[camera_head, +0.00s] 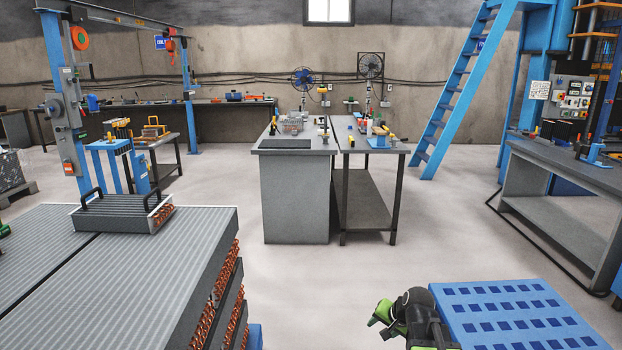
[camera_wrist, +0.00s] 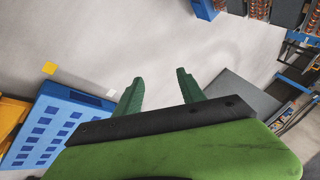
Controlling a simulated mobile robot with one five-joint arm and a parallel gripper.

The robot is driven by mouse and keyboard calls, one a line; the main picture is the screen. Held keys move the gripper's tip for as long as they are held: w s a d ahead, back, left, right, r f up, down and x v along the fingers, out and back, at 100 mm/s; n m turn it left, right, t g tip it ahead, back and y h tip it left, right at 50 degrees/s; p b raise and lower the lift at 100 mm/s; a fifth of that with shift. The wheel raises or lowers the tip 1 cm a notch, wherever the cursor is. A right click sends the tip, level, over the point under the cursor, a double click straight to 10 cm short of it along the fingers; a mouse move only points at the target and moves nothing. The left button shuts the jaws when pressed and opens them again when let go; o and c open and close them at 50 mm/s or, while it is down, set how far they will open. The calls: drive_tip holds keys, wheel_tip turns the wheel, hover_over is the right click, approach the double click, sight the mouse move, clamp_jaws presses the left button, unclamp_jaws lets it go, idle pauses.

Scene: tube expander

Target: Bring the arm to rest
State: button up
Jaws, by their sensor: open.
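My gripper (camera_wrist: 160,92) shows in the wrist view with its two green fingers apart and nothing between them. Beyond the fingers is bare grey floor. In the head view my arm is folded low at the bottom right, and my gripper (camera_head: 378,314) points left. It hangs in front of the left edge of a blue slotted pallet (camera_head: 470,298) and appears clear of it. The blue pallet also shows at the left of the wrist view (camera_wrist: 80,97).
Stacked finned coils (camera_head: 150,280) with copper tube ends fill the lower left. Grey workbenches (camera_head: 295,195) stand in the middle with tools on top. A grey bench (camera_head: 560,205) and a blue ladder (camera_head: 455,100) are at the right. Open floor (camera_head: 320,285) lies between.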

drive_tip(key=s+a+f+n+g+h+p, duration=0.1)
drive_tip(key=s+a+n+g, duration=0.15)
drive_tip(key=s, duration=0.45)
drive_tip(key=s+a+f+n+g+h, duration=0.1)
drive_tip(key=s+a+n+g, duration=0.1)
drive_tip(key=s+n+g, duration=0.35)
wheel_tip(320, 180, up, 15)
drive_tip(key=s+m+t+p, duration=0.1)
drive_tip(key=t+p, duration=0.1)
drive_tip(key=p, duration=1.3)
drive_tip(key=shift+s+d+m+p, duration=0.15)
drive_tip(key=shift+d+m+p, duration=0.15)
drive_tip(key=shift+m+p, duration=0.1)
drive_tip(key=shift+c, duration=0.4)
